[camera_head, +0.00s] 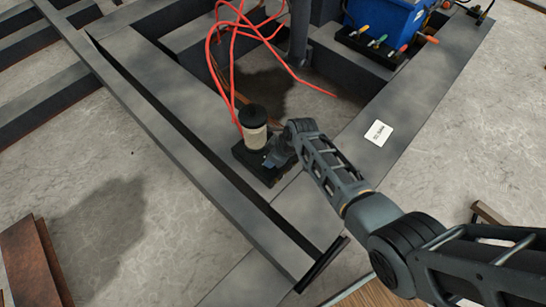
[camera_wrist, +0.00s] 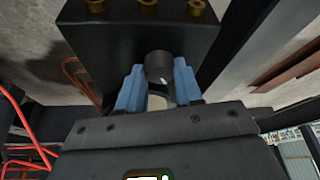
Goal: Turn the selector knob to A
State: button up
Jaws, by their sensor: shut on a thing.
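The selector knob (camera_wrist: 159,66) is a dark round knob with a small white pointer mark, on the face of a black box (camera_wrist: 108,42) in the wrist view. My gripper (camera_wrist: 158,84) has its two blue fingers on either side of the knob, shut on it. No letter A can be read on the box. In the head view my gripper (camera_head: 277,152) is at the black base (camera_head: 262,171) of a unit with a pale cylinder and black cap (camera_head: 253,121). The knob is hidden there.
Dark steel beams (camera_head: 180,108) frame the unit. Red cables (camera_head: 232,60) rise beside its cap. A blue box (camera_head: 390,18) with coloured clamps stands at the back right. A white card (camera_head: 378,133) lies on the right beam. Bare concrete shows at left.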

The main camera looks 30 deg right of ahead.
dwell(0.4)
jog(key=o, duration=1)
